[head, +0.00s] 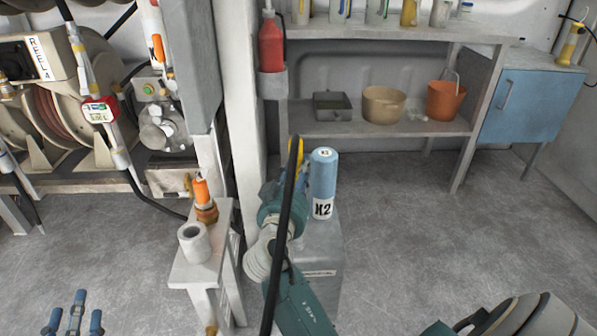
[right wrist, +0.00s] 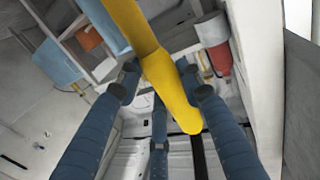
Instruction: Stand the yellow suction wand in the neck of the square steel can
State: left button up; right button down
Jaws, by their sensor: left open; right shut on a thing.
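The yellow suction wand (right wrist: 150,50) runs between the blue fingers of my right gripper (right wrist: 160,85) in the right wrist view. In the head view, only a bit of yellow (head: 295,152) shows behind a black hose (head: 285,215), and my right wrist hides the rest and the fingertips. My right gripper is shut on the wand. My left gripper (head: 74,308) is open and empty at the bottom left, well away from it. A grey square-sided body (head: 327,262) with a label stands beside my right wrist. I cannot tell whether it is the steel can; no neck shows.
A narrow white stand (head: 190,270) holds a white roll (head: 194,242) and an orange-topped item (head: 203,195). Shelves (head: 400,128) with pots stand behind.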

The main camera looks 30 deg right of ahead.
aim_at(297, 146)
jog(key=shift+f, duration=0.2)
jog(key=c, duration=1.1)
grip_release()
notch_tip(297, 146, up, 9)
jog(key=p, duration=0.9)
jog(key=shift+f+p, duration=0.2)
jog(key=shift+p, duration=0.2)
jog(key=shift+f, duration=0.1)
